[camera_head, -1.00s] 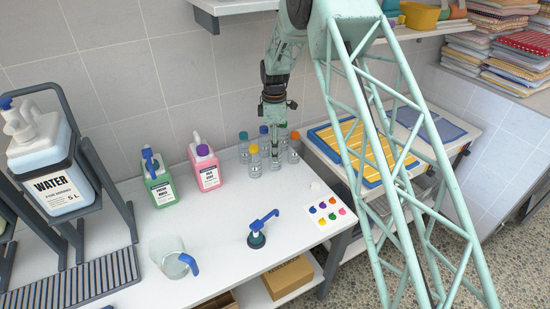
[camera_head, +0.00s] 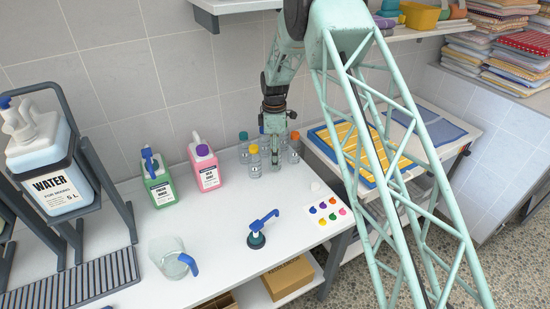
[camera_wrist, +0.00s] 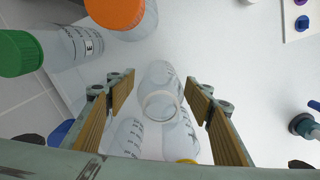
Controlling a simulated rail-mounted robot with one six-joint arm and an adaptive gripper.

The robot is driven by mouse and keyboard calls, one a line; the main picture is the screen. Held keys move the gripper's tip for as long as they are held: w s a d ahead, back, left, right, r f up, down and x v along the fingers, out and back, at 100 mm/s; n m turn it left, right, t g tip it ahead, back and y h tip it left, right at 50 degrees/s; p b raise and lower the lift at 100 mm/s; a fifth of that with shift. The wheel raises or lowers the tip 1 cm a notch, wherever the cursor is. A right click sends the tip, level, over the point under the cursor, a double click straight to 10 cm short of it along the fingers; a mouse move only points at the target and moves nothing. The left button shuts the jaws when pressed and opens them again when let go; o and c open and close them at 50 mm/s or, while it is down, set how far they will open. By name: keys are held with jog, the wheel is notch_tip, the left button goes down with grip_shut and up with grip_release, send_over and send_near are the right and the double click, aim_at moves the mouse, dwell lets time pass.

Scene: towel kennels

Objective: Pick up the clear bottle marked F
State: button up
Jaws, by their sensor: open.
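My gripper (camera_head: 273,148) points down among a cluster of small clear bottles near the back wall. In the wrist view its two tan-padded fingers (camera_wrist: 161,95) are open. An uncapped clear bottle (camera_wrist: 159,78) with a pale rim shows between them, clear of both pads in the picture. Dark print is on its side, but I cannot read a letter F. Another clear bottle (camera_wrist: 127,134) is lower left of it, partly hidden by my gripper. A bottle with a green cap (camera_wrist: 18,53), marked E, is at left, and one with an orange cap (camera_wrist: 115,10) is at the top.
A yellow-capped bottle (camera_head: 254,163) stands in front of the cluster. Pink (camera_head: 204,170) and green (camera_head: 158,184) jugs stand to its left. The table's middle is clear.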

jog(key=shift+c, duration=0.8)
jog(key=c, duration=0.7)
jog(key=shift+r, duration=0.15)
jog(key=s+r, duration=0.1)
jog(key=s, duration=0.4)
jog(key=s+a+r+p, duration=0.1)
jog(key=s+r, duration=0.1)
jog(key=s, duration=0.3)
jog(key=s+r, duration=0.1)
jog(key=s, duration=0.5)
jog(key=shift+a+r, duration=0.15)
jog(key=shift+r, duration=0.2)
